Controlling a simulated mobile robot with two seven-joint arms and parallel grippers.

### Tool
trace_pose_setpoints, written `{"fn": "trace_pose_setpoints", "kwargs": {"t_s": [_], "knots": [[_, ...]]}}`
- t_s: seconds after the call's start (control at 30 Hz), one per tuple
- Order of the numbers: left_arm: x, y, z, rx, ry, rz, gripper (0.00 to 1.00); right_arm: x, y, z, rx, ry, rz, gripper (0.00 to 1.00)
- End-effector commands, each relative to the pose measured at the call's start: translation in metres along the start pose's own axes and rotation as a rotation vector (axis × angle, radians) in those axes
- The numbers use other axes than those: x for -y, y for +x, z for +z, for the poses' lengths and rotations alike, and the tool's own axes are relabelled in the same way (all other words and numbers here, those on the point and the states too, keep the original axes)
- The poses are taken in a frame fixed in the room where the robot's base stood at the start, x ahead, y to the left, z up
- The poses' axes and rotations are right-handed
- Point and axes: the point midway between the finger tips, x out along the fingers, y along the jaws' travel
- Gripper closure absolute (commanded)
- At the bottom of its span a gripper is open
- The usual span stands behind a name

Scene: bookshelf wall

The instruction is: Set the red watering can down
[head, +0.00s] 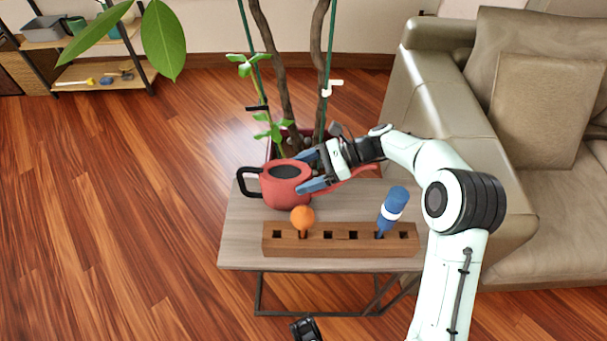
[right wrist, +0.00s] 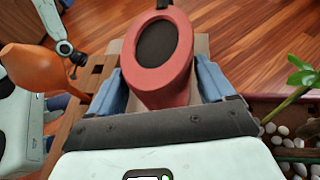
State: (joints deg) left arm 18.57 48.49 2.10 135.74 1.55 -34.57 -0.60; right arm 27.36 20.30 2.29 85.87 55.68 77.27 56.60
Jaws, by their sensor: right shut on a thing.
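The red watering can (head: 284,191) has a black handle on its left and a red spout to the right. It is upright over the left back part of the small wooden table (head: 242,228). I cannot tell whether its base touches the top. My right gripper (head: 311,171) is shut on the can body, with one blue finger on each side. In the right wrist view the can (right wrist: 165,85) sits between both fingers (right wrist: 165,88). A dark part (head: 305,329) at the bottom of the head view seems mine; the left gripper's jaws do not show clearly.
A wooden rack (head: 340,249) along the table's front holds an orange-headed tool (head: 303,215) and a blue-and-white tool (head: 394,204). A potted plant (head: 285,75) stands behind the table. A sofa (head: 440,90) is at the right. The floor at left is clear.

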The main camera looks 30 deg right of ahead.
Motion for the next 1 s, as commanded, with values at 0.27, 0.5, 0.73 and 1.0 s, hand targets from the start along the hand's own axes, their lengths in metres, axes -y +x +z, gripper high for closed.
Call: {"fn": "trace_pose_setpoints", "kwargs": {"t_s": [0.27,0.5,0.73,1.0], "knots": [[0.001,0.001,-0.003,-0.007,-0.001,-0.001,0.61,0.0,0.001,-0.002,0.003,-0.004,-0.001,0.6],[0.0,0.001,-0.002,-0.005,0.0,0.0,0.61,0.0,0.003,-0.006,0.001,-0.002,-0.001,0.0],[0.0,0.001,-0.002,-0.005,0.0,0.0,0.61,0.0,0.002,-0.005,0.001,-0.003,-0.001,0.0],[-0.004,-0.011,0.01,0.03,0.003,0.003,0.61,0.001,-0.036,-0.002,0.0,-0.002,-0.005,0.0]]}}
